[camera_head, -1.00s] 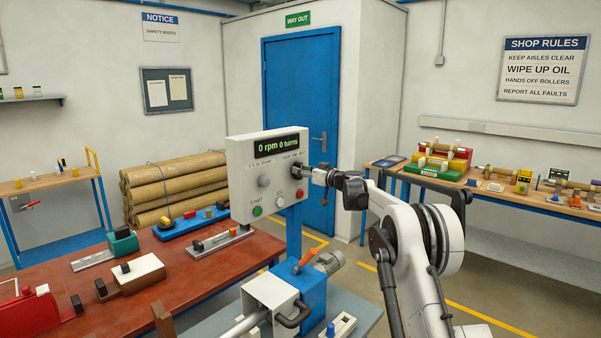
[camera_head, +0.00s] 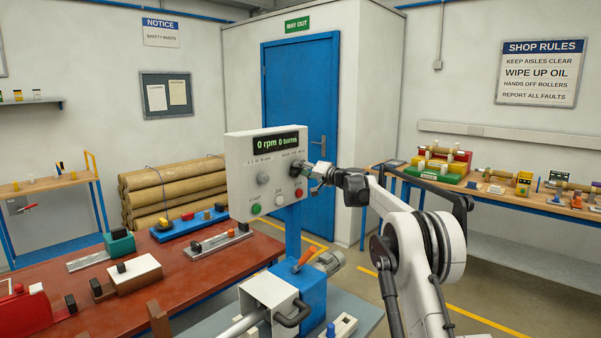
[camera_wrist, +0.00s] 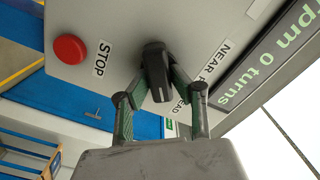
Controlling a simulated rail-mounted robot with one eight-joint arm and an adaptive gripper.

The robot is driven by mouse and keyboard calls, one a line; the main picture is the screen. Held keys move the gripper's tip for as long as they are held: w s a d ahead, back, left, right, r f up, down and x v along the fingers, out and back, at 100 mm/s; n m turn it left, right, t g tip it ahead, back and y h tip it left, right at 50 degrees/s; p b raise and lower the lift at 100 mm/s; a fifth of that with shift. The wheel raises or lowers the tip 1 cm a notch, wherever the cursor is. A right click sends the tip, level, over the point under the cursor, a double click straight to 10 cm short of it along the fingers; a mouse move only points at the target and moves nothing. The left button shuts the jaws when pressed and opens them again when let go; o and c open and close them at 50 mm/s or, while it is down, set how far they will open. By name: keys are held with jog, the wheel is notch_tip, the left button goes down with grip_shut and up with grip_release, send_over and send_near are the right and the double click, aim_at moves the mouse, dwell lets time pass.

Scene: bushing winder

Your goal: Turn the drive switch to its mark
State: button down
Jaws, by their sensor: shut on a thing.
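The grey control panel (camera_head: 238,190) stands upright above the red bench, its display reading 0 rpm 0 turns. The black switch knob (camera_wrist: 155,62) sits on the panel face beside the red STOP button (camera_wrist: 70,49), with a printed label partly hidden next to it. I take it for the drive switch. My gripper (camera_wrist: 160,88) is shut on this knob, one finger on each side. In the head view my gripper (camera_head: 308,170) reaches the panel's right side and covers the knob. The switch's mark and exact pointing are not clear.
A second round knob (camera_head: 263,179) is left on the panel, above the green button (camera_head: 256,209). Below stands the blue machine post (camera_head: 294,235) with an orange lever (camera_head: 305,260). A blue door (camera_head: 300,100) is behind. The floor to the right is open.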

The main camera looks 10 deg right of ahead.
jog(key=m, duration=0.3)
jog(key=shift+f+m+b, duration=0.15)
jog(key=shift+m+b, duration=0.15)
jog(key=shift+b, duration=0.05)
jog(key=shift+d+m, duration=0.1)
jog(key=shift+m, duration=1.7)
jog(key=c, duration=1.5)
grip_release()
jog(key=v, duration=1.2)
